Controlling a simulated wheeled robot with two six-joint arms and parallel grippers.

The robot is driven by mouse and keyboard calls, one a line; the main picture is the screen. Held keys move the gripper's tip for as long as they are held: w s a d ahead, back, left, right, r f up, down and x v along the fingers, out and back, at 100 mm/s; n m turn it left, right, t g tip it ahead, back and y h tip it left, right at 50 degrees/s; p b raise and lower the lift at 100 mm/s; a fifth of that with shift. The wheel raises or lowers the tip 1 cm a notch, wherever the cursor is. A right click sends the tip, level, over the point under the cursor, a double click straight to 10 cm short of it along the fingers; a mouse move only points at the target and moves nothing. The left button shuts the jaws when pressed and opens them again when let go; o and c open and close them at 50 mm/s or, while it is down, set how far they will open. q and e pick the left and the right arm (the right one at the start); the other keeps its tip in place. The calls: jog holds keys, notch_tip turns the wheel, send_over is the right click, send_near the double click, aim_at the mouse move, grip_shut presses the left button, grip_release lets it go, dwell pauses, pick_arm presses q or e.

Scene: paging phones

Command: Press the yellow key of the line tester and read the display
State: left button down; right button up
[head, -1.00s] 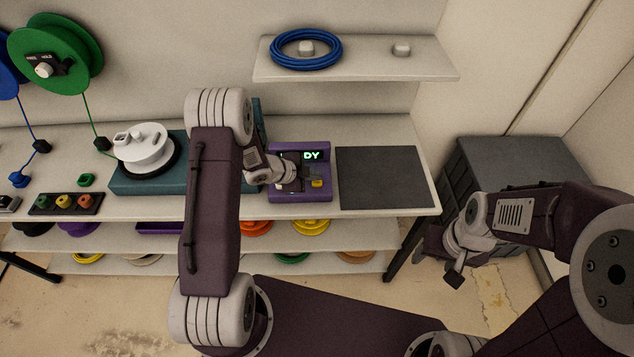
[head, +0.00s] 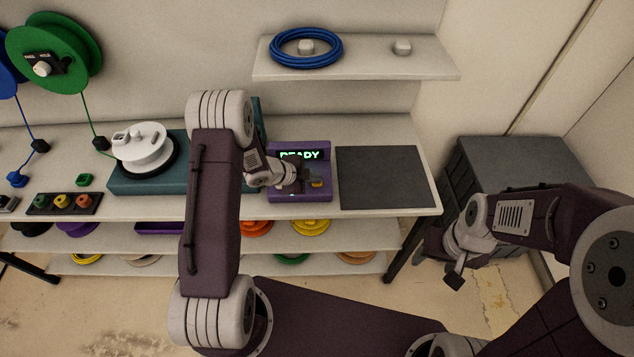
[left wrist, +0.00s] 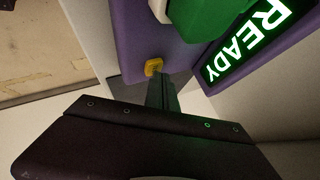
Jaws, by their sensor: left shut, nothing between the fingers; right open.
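The line tester (head: 284,196) is a purple box on the bench with a lit display (head: 299,155) that reads READY in green. The display (left wrist: 248,42) also shows in the left wrist view. The yellow key (head: 317,184) is on the tester's lower right and shows in the left wrist view (left wrist: 154,67). My left gripper (head: 312,180) is shut and empty, just at the yellow key. In the left wrist view its fingers (left wrist: 160,90) point at the key; I cannot tell whether they touch it. My right gripper (head: 454,279) is open, off to the right, away from the bench.
A dark mat (head: 382,177) lies right of the tester. A teal unit with a white reel (head: 147,148) stands to the left. A shelf (head: 360,71) above holds a blue cable coil (head: 306,48). A dark grey cabinet (head: 520,160) stands at the right.

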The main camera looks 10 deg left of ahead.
aim_at(314, 184)
pick_arm(q)
jog(key=shift+f, duration=0.2)
jog(key=shift+r, duration=0.1)
dwell(0.4)
jog(key=shift+r+p, duration=0.75)
jog(key=shift+r, duration=0.1)
notch_tip(314, 184, up, 5)
jog(key=p, duration=0.4)
jog(key=shift+p, duration=0.35)
